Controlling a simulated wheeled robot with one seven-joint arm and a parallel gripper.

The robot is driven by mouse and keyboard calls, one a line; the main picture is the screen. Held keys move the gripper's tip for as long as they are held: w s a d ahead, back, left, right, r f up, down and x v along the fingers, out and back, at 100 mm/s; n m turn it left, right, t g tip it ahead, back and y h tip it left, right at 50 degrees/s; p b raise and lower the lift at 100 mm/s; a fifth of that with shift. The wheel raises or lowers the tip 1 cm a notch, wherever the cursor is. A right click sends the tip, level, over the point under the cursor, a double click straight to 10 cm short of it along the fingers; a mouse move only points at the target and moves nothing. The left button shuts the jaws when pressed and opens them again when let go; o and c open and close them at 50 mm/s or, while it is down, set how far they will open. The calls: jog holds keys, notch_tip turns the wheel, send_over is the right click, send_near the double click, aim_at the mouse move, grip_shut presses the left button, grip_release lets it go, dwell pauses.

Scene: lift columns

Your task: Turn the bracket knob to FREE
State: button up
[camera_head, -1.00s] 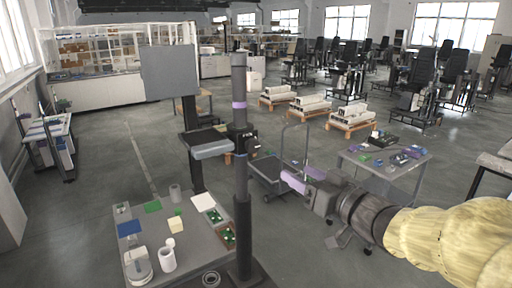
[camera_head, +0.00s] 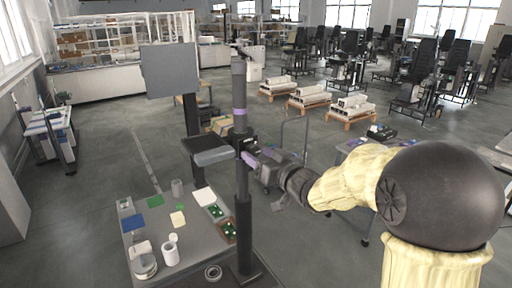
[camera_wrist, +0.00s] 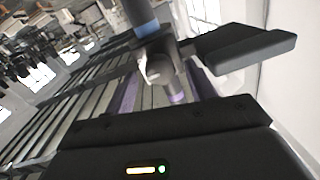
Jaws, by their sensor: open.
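The dark bracket (camera_head: 246,144) is clamped on the grey lift column (camera_head: 243,208), below a purple ring. In the wrist view a round grey knob (camera_wrist: 159,69) shows on the bracket, in front of the column (camera_wrist: 141,14). Its markings are too small to read. In the head view the knob is hidden.
A dark shelf (camera_head: 207,150) sticks out left of the column, and a grey panel (camera_head: 170,70) stands behind it. A grey table (camera_head: 190,254) with cups, boards and small trays stands below left. A cart handle (camera_head: 307,128) rises behind my arm.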

jog(key=shift+x, duration=1)
jog(key=shift+s, duration=0.2)
jog(key=shift+w+d, duration=0.15)
jog(key=c, duration=1)
jog(key=shift+o, duration=0.2)
jog(key=shift+f, duration=0.1)
